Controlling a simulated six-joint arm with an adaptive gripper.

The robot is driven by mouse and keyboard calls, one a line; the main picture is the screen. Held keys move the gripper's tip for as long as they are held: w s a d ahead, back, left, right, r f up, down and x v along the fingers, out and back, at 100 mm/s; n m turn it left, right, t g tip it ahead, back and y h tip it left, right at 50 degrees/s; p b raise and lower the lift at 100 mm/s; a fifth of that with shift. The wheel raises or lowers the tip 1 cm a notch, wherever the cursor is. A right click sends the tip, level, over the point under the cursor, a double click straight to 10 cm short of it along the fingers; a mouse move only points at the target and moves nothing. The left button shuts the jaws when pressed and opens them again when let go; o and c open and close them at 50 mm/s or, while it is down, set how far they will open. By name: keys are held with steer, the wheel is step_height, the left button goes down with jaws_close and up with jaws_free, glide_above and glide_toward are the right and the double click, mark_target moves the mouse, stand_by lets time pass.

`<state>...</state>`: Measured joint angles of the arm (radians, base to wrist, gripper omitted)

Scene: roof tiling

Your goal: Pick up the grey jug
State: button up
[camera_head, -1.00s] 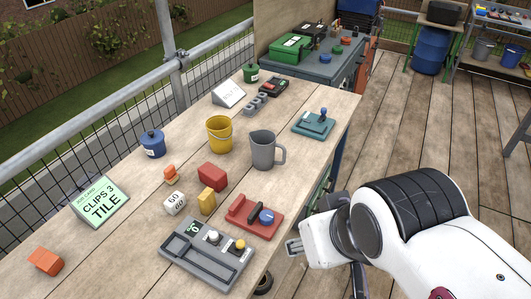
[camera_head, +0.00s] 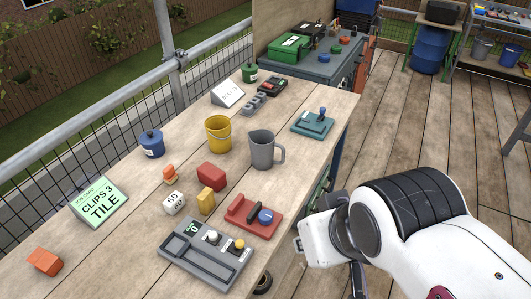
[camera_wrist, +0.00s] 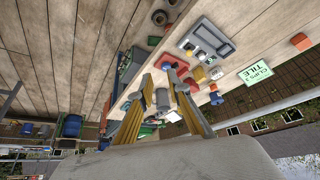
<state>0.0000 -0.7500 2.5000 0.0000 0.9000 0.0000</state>
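The grey jug (camera_head: 264,150) stands upright on the wooden bench, its handle to the right in the head view. In the wrist view the jug (camera_wrist: 163,98) shows small and distant, between my fingers in the picture. My gripper (camera_wrist: 160,77) is open, with its two yellow-and-grey fingers spread apart and nothing between the tips. In the head view my white arm is at the lower right, off the bench's near edge, and the fingers are mostly hidden behind the wrist. The gripper is well apart from the jug.
A yellow bucket (camera_head: 218,134) stands just left of the jug. A red block (camera_head: 212,177), a red device with a blue knob (camera_head: 252,217) and a grey control panel (camera_head: 205,256) lie nearer. A teal device (camera_head: 312,124) sits at the right edge.

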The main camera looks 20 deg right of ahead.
steer(key=w+d+f+t, duration=0.2)
steer(key=w+f, duration=0.2)
steer(key=w, duration=0.7)
steer(key=w+d+f+m+t+h, duration=0.1)
steer(key=w+d+f+t, duration=0.15)
steer(key=w, duration=0.85)
steer(key=w+d+f+t, duration=0.1)
steer(key=w+d+f, duration=0.3)
steer(key=w, duration=0.6)
steer(key=t, duration=0.2)
glide_toward(284, 154)
steer(key=x, duration=0.3)
steer(key=shift+s+a+f+m+h, duration=0.1)
steer(key=shift+a+f+m+h, duration=0.15)
steer(key=shift+m+h, duration=0.15)
steer(key=shift+x, duration=1.35)
steer(key=shift+x, duration=2.5)
